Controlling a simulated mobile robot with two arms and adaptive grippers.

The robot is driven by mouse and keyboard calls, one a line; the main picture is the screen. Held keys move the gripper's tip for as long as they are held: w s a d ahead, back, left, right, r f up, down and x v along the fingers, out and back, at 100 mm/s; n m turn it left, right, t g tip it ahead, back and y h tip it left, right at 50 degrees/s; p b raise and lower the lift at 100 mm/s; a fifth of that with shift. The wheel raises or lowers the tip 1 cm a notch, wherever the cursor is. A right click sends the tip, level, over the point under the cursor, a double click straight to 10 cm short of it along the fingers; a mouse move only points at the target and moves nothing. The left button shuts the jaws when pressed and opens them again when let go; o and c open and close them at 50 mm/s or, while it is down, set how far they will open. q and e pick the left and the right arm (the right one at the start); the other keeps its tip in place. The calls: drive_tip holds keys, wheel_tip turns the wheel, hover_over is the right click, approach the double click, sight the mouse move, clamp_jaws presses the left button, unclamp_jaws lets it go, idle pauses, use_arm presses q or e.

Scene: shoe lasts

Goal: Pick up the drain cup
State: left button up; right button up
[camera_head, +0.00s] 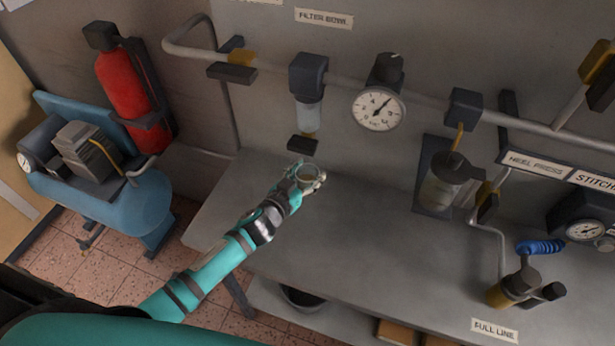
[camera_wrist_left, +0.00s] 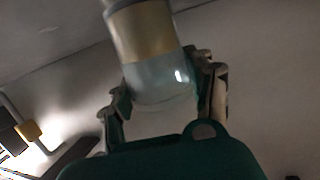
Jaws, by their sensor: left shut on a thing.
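My left gripper (camera_head: 308,177) is shut on the drain cup (camera_head: 311,174), a small clear round cup whose open rim faces up in the head view. The left wrist view shows the left gripper's (camera_wrist_left: 165,100) fingers on either side of the clear cup (camera_wrist_left: 160,85). A tan band and a grey ring show above its clear part there; I cannot tell whether they belong to the cup. In the head view the cup is over the back of the grey bench, just below a filter bowl. My right gripper is not in view.
The filter bowl (camera_head: 309,115) hangs from the wall pipe, with a dark block (camera_head: 303,146) below it. A gauge (camera_head: 378,109) is to its right. A lubricator (camera_head: 444,187) stands farther right. The middle of the bench (camera_head: 350,235) is clear.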

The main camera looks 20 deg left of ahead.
use_arm(q)
drive_tip(key=shift+r, duration=0.25)
drive_tip(key=shift+r, duration=1.55)
drive_tip(key=a+f+b+v, duration=0.1)
drive_tip(key=b+v, duration=0.1)
drive_tip(key=v, duration=0.5)
drive_tip(key=a+b+v, duration=0.1)
drive_tip(key=b+v, duration=0.1)
drive_tip(key=v, duration=0.6)
drive_tip(key=shift+s+a+f, duration=0.2)
drive_tip(key=shift+a+f, duration=0.1)
drive_tip(key=shift+a, duration=0.05)
drive_tip(key=shift+s, duration=0.1)
